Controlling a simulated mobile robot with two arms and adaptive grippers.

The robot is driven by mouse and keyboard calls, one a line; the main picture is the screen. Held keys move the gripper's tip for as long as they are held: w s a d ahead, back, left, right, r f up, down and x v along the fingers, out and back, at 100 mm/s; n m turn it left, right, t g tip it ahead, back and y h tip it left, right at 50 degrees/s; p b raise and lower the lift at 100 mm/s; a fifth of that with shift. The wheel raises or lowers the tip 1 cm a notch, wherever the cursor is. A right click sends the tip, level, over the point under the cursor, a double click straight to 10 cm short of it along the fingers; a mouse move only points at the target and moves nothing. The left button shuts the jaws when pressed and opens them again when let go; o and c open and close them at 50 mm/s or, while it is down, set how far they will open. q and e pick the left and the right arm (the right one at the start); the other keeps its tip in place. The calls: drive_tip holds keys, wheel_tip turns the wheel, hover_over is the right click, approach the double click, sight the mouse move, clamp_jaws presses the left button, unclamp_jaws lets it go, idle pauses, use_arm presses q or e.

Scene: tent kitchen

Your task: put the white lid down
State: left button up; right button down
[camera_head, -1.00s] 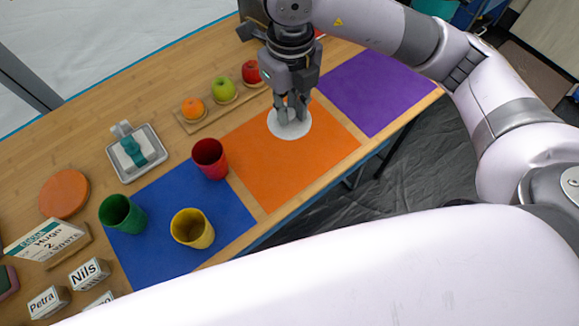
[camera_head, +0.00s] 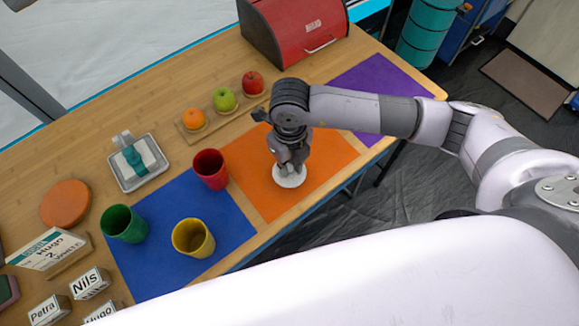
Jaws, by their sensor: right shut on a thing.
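The white lid (camera_head: 290,178) is a small round disc over the orange mat (camera_head: 328,166). My right gripper (camera_head: 289,165) points down from above and is shut on the lid's top, with its fingers hiding the lid's middle. The lid looks level and very close to the mat; I cannot tell whether it touches it. My left gripper is not in view.
A red cup (camera_head: 210,169) stands left of the lid, with a yellow cup (camera_head: 193,238) and green cup (camera_head: 124,223) on the blue mat (camera_head: 172,270). A fruit board (camera_head: 219,124) lies behind. The purple mat (camera_head: 375,78) is clear.

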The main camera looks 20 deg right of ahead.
wheel_tip(320, 180, down, 2)
drive_tip(key=shift+f, duration=0.2)
drive_tip(key=shift+f, duration=0.25)
drive_tip(key=c, duration=1.5)
unclamp_jaws()
drive_tip(key=shift+r, duration=0.1)
